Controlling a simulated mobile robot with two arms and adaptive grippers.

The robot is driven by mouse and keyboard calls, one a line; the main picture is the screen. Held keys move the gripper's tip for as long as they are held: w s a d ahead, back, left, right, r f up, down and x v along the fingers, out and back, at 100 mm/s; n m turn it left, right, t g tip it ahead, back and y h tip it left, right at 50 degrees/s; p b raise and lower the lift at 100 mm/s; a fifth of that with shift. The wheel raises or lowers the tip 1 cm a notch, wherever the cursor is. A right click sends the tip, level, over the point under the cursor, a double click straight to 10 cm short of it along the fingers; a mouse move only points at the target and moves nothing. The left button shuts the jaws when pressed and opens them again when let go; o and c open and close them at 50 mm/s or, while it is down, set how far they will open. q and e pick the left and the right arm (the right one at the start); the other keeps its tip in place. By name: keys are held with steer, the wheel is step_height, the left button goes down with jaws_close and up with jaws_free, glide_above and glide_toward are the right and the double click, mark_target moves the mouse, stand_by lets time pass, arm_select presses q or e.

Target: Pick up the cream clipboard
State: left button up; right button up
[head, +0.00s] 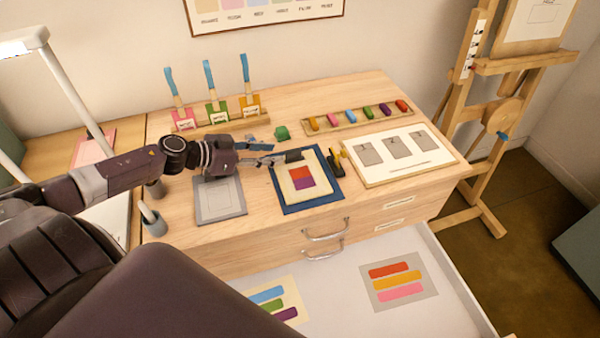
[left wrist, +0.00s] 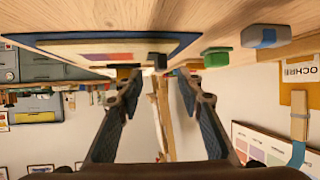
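The cream clipboard (head: 291,187) lies flat on a blue mat (head: 325,200) on the wooden desk. It bears a red, orange and purple colour patch, and a dark clip (head: 293,155) is at its far edge. My left gripper (head: 272,158) is low over the desk, just left of the clip. In the left wrist view, which looks upside down, my left gripper (left wrist: 158,82) is open with nothing between its fingers. The dark clip (left wrist: 157,60) shows just beyond the gap, apart from both fingers. My right gripper is in neither view.
A green block (head: 282,132) and a small black-and-yellow object (head: 337,162) are close by. A grey board (head: 220,211) lies left of the mat and a three-swatch board (head: 372,176) right. Brushes stand behind. An open drawer (head: 340,297) is in front.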

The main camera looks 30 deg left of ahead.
mark_target(288, 152)
arm_select(q)
steer(key=shift+w+d, duration=0.2)
steer(key=shift+w, duration=0.25)
steer(key=shift+p+x, duration=0.55)
steer(key=shift+x, duration=1.6)
steer(key=shift+c, duration=0.6)
jaws_close()
steer(key=shift+a, duration=0.1)
